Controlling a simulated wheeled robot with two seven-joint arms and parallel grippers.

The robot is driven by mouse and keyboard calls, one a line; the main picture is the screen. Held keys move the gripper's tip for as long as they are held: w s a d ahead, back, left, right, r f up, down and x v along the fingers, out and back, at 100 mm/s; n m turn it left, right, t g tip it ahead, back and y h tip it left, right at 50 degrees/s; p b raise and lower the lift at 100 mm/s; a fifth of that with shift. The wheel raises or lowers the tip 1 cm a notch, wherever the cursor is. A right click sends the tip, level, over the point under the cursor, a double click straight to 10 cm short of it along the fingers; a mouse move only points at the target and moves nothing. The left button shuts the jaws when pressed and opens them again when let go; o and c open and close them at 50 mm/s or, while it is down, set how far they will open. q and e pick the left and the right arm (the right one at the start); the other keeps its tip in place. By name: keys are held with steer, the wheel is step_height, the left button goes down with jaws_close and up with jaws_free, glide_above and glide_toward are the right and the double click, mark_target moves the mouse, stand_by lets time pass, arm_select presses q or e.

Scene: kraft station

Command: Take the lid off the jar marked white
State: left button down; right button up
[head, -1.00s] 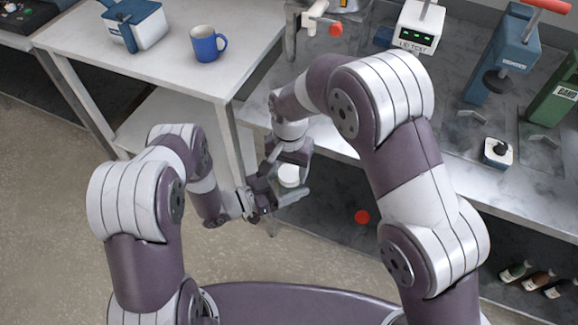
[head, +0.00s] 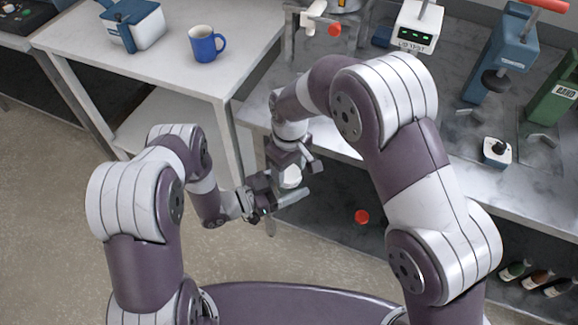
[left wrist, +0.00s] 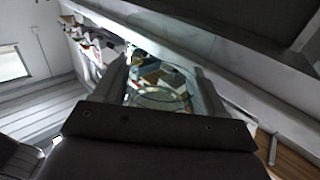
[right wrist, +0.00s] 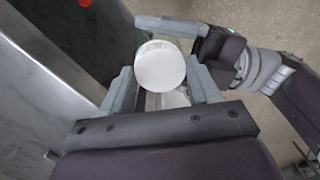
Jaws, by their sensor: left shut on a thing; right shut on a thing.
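The jar (left wrist: 160,98) is clear glass and sits between the fingers of my left gripper (left wrist: 163,80) in the left wrist view. Its round white lid (right wrist: 160,67) is between the fingers of my right gripper (right wrist: 162,85) in the right wrist view. The lid also shows in the head view (head: 291,177), with my right gripper (head: 292,165) above it and my left gripper (head: 282,200) beside and below it. Both grippers are shut on their things, off the tables. The fingers hide most of the jar, and whether lid and jar still touch cannot be told. No marking is readable.
A white table (head: 160,55) with a blue mug (head: 207,44) and a blue-white box (head: 135,25) stands at the back left. A grey bench (head: 440,130) with several devices runs along the right. Open floor lies at the left.

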steer(key=shift+a+r, duration=0.1)
steer(key=shift+r, duration=0.2)
steer(key=shift+r, duration=0.8)
